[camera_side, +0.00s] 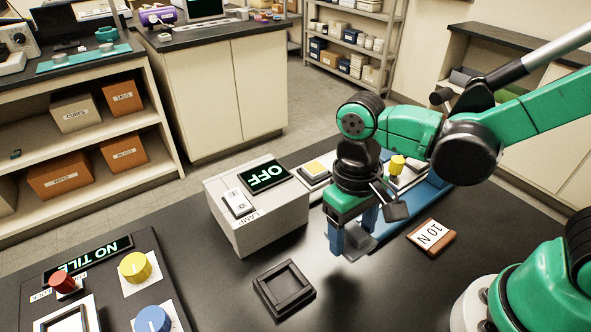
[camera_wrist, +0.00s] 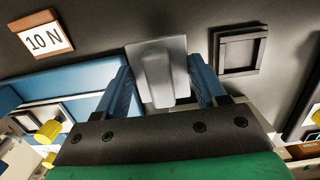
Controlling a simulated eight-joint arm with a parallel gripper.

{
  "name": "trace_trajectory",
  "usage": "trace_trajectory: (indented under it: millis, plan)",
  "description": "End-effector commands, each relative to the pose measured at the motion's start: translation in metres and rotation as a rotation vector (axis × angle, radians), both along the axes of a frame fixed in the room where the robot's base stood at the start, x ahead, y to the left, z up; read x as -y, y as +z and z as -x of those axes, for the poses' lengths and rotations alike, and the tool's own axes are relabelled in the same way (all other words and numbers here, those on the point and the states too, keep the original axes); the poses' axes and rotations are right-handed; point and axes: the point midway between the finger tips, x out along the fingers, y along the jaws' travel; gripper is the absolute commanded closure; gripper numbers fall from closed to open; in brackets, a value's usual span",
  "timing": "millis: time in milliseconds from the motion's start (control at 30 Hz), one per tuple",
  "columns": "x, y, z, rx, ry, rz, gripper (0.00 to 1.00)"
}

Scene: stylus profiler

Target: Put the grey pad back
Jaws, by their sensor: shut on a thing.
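The grey pad (camera_wrist: 172,47) is a light grey plate with a raised grip; my gripper (camera_wrist: 162,82) is shut on that grip with its two blue fingers, in the wrist view. In the side view my gripper (camera_side: 353,234) points down and holds the grey pad (camera_side: 358,243) over the dark bench top, with a dark shadow below. The pad is partly hidden by the fingers there. An empty black square frame (camera_side: 284,289) lies on the bench to the left of and nearer than the pad; it also shows in the wrist view (camera_wrist: 258,50), right of the pad.
A grey box with an OFF display (camera_side: 268,176) stands left of my gripper. A blue base (camera_side: 430,193) with a yellow knob (camera_side: 397,164) is behind it. A tile marked 10 N (camera_side: 430,236) lies to the right. A console with a NO TILE display (camera_side: 88,259) is at front left.

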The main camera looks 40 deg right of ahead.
Motion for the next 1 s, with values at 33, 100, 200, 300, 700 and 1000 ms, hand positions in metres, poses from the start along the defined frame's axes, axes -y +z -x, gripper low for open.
trace_trajectory:
  millis: [33, 100, 200, 300, 700, 1000]
  plan:
    - [0.000, -0.006, -0.001, 0.000, 0.000, 0.000, 1.00]
    - [0.000, -0.012, -0.001, 0.000, 0.000, 0.000, 1.00]
    - [0.000, -0.017, -0.001, 0.000, 0.000, 0.000, 1.00]
    - [0.000, -0.023, -0.001, 0.000, 0.000, 0.000, 1.00]
    - [0.000, -0.057, 0.000, 0.000, 0.000, 0.000, 1.00]
    - [0.000, -0.058, 0.000, 0.000, 0.000, 0.000, 1.00]
